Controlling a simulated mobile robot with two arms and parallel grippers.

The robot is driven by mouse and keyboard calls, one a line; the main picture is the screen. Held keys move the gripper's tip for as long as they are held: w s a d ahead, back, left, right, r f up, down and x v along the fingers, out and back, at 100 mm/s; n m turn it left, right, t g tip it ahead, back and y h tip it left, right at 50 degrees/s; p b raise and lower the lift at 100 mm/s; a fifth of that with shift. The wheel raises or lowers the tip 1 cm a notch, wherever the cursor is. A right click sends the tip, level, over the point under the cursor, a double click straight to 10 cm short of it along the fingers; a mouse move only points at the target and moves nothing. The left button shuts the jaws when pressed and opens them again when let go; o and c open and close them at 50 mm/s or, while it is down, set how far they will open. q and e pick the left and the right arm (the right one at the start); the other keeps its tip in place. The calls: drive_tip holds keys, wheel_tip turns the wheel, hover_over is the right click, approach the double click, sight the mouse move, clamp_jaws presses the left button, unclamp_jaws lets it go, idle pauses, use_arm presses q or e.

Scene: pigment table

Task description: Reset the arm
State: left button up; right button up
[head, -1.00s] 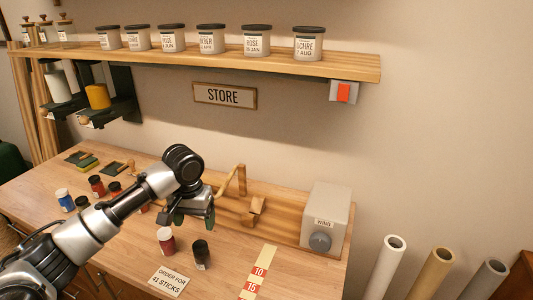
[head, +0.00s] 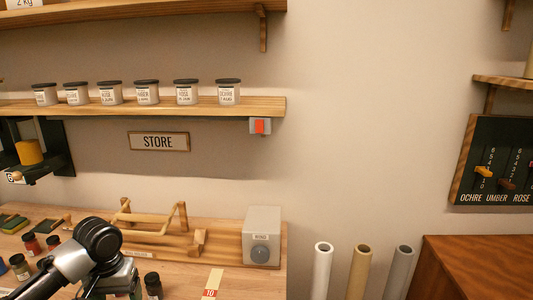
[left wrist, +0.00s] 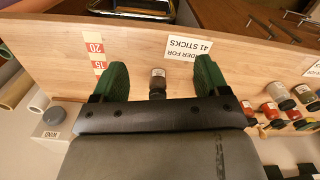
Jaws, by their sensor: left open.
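My left arm comes in from the bottom left of the head view, with its gripper (head: 118,284) low over the table and partly cut off by the frame. In the left wrist view the gripper (left wrist: 162,78) is open, its two green-padded fingers wide apart with nothing held between them. A small dark jar (left wrist: 157,80) shows on the table beyond the gap; the head view also shows a dark jar (head: 153,286) just right of the gripper. My right gripper is in neither view.
A grey box with a knob (head: 262,236) and a wooden frame (head: 150,237) stand at the table's back. A shelf (head: 262,105) runs above. Paper rolls (head: 360,270) and a slider board (head: 495,160) are right.

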use_arm(q)
drive_tip(key=s+d+f+m+t+h, duration=0.2)
drive_tip(key=s+d+f+m, duration=0.3)
drive_tip(key=s+d+f, duration=0.8)
drive_tip(key=s+a+n+t+y, duration=0.1)
drive_tip(key=s+t+y, duration=0.1)
drive_tip(key=s, duration=1.2)
wheel_tip(320, 180, down, 27)
drive_tip(key=s+g, duration=0.1)
drive_tip(key=g, duration=0.1)
drive_tip(key=s+a+f, duration=0.3)
drive_tip(key=s+f, duration=1.2)
drive_tip(key=shift+s+f+g+b, duration=0.3)
drive_tip(key=shift+f+g+b, duration=0.1)
drive_tip(key=shift+b, duration=0.05)
